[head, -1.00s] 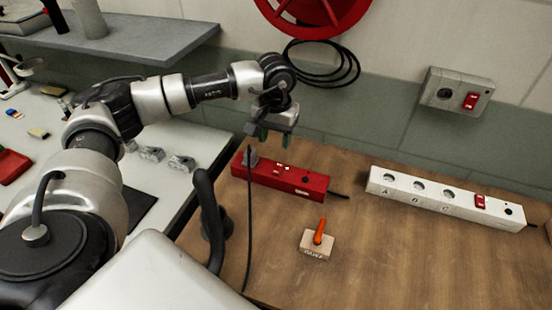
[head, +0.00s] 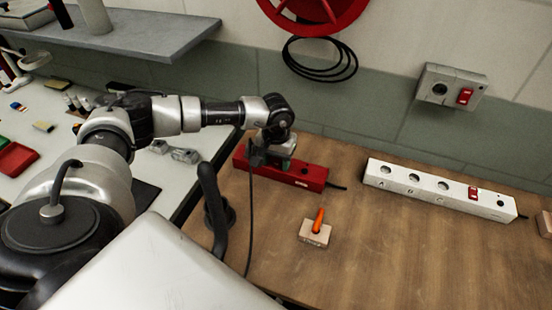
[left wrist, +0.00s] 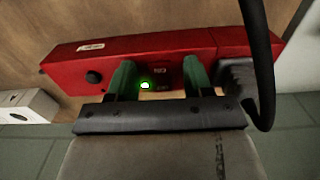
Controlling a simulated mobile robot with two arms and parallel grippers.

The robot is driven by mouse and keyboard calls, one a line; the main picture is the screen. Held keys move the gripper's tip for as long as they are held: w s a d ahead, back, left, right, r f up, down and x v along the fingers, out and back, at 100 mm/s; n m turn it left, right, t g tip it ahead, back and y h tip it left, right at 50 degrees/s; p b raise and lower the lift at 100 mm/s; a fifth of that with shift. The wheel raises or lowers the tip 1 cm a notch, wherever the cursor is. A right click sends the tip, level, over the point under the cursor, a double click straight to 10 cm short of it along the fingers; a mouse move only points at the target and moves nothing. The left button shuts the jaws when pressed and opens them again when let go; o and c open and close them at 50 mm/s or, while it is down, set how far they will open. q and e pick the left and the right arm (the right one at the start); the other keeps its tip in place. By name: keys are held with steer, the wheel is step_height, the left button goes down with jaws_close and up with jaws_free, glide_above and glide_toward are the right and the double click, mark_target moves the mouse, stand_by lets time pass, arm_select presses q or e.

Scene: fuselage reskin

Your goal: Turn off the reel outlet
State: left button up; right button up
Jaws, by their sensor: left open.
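A red power strip (head: 312,176) lies on the wooden bench, with a black plug and cord at its left end. My left gripper (head: 281,161) is open just over the strip. Its green fingers (left wrist: 160,78) stand either side of the light; contact cannot be told. A wall outlet (head: 451,87) with a red switch sits at the right. Which one is the reel outlet is not labelled. My right gripper is out of view.
A red reel (head: 318,12) with coiled black cable hangs on the wall. A white power strip (head: 435,190) with a red switch lies at right. A small wooden block with an orange lever (head: 317,222) stands in front.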

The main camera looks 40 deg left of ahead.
arm_select(q)
steer(key=c, duration=0.9)
steer(key=shift+w+g+b, duration=0.3)
steer(key=shift+g+b, duration=0.7)
steer(key=shift+b, duration=0.1)
steer(key=shift+r+g+h+b, duration=0.15)
steer(key=shift+g+h+b, duration=0.15)
steer(key=shift+g+b, duration=0.1)
steer(key=shift+r, duration=0.1)
steer(key=shift+a, duration=0.1)
steer(key=o, duration=0.9)
steer(key=b+v, duration=0.2)
steer(key=v, duration=0.8)
steer(key=shift+r, duration=0.35)
steer(key=shift+w, duration=0.15)
